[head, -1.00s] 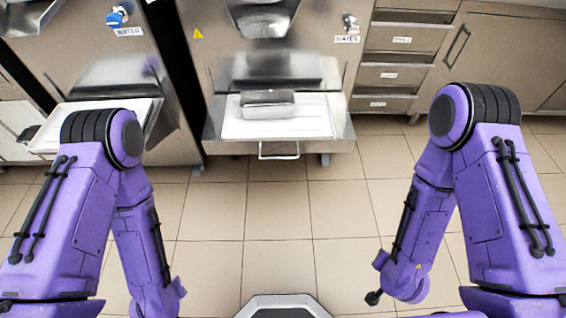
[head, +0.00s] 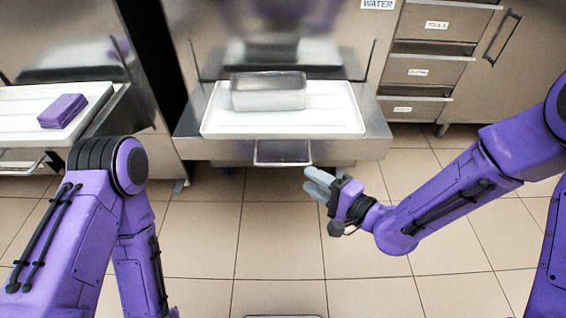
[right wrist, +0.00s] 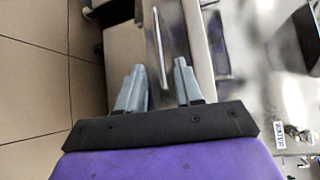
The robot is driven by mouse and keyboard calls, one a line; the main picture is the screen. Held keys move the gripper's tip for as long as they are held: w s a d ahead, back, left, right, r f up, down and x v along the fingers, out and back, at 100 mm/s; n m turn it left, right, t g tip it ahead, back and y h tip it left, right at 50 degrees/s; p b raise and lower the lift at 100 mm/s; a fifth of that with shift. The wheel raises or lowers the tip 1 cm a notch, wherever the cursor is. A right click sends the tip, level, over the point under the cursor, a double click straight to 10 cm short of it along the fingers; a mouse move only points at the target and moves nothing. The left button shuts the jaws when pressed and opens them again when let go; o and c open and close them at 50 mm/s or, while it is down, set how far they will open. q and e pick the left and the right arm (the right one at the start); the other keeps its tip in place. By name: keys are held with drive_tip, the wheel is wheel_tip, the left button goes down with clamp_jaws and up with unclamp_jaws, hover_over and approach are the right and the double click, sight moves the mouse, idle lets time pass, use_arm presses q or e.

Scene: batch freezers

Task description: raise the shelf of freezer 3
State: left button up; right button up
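A stainless steel shelf (head: 190,140) juts from the freezer (head: 222,35) in the middle of the head view, with a loop handle (head: 283,153) at its front edge. No freezer number is readable. A white tray (head: 335,122) lies on the shelf with a metal pan (head: 268,95) on it. My right gripper (head: 309,181) is just right of the handle and nearer to me, apart from it in the head view. In the right wrist view its fingers (right wrist: 159,68) are spread and empty, with a thin bright bar (right wrist: 160,40) beyond them. My left gripper is out of view.
At the left, another freezer's white tray (head: 18,128) holds a purple block (head: 62,111). Drawers (head: 426,70) stand to the right. The tiled floor (head: 270,230) below the shelf is clear.

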sight(287, 166)
drive_tip(key=b+x, duration=0.1)
drive_tip(key=x, duration=0.3)
drive_tip(key=b+x, duration=0.1)
drive_tip(key=x, duration=0.4)
drive_tip(key=shift+w+a+f+b, duration=0.1)
drive_tip(key=shift+w+f+b, duration=0.15)
drive_tip(key=shift+f+b, duration=0.05)
drive_tip(key=shift+w+a, duration=0.15)
drive_tip(key=shift+a, duration=0.05)
drive_tip(key=shift+c, duration=0.4)
